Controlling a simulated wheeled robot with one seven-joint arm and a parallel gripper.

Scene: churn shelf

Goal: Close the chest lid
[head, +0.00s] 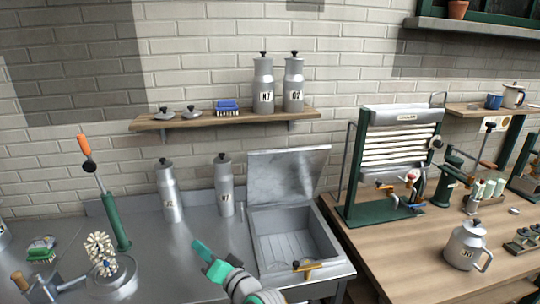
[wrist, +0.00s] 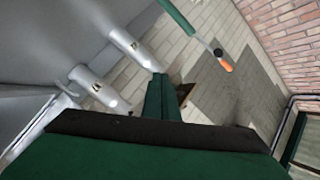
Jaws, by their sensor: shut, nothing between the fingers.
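The grey metal chest (head: 293,240) is set into the steel counter's right end in the head view. Its lid (head: 287,174) stands open, raised and leaning back toward the wall. The chest's inside is visible and looks empty. My gripper (head: 207,256) has green fingers and is shut on nothing. It is over the counter, to the left of the chest and apart from the lid. In the wrist view the shut green fingers (wrist: 163,98) point toward the wall, with a pale metal edge (wrist: 30,125) at the left that may be the chest.
Two grey churns (head: 170,190) and (head: 224,184) stand on the counter left of the lid. A wall shelf (head: 180,122) with more churns and a blue brush hangs above. A green pump (head: 115,222) stands at left. A wooden table (head: 400,245) with a green-framed machine is at right.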

